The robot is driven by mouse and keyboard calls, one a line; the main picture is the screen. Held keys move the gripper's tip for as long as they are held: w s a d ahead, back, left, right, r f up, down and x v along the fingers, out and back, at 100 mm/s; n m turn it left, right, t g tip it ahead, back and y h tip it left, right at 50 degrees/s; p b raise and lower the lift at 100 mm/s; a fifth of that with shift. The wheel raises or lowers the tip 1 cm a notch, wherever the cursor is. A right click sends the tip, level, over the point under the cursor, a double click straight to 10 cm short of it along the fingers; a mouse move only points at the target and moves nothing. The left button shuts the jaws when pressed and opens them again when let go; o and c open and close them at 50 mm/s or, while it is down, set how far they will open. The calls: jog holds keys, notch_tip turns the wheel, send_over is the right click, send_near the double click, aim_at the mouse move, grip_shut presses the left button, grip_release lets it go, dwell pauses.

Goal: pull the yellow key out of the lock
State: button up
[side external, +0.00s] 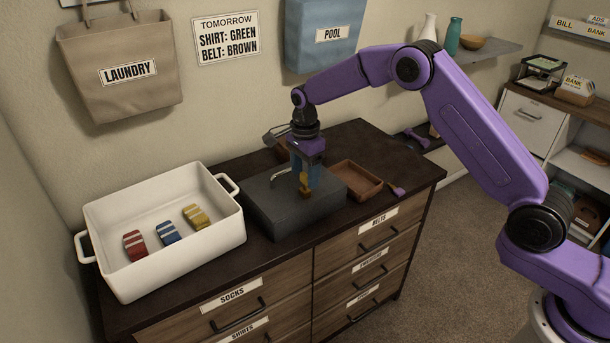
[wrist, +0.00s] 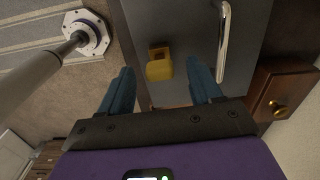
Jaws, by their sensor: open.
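The yellow key (side external: 304,184) stands at the dark grey lock box (side external: 268,208) on the dresser top. In the wrist view the key (wrist: 159,70) shows as a yellow block in front of a yellow square on the grey face (wrist: 185,25). My gripper (side external: 306,188) is over the box with its blue fingers open. In the wrist view my gripper (wrist: 160,66) has one finger on each side of the key, with a visible gap on both sides. How deep the key sits in the lock is hidden.
A silver handle (wrist: 224,45) rises from the box close to the right finger in the wrist view. A white bin (side external: 170,270) with red, blue and yellow striped items stands left of the box. A brown wooden tray (side external: 357,188) lies to its right.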

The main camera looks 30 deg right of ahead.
aim_at(305, 174)
jog(key=shift+f, duration=0.75)
jog(key=c, duration=1.1)
jog(key=shift+r, duration=3.35)
jog(key=shift+r, duration=0.1)
jog(key=shift+r, duration=1.4)
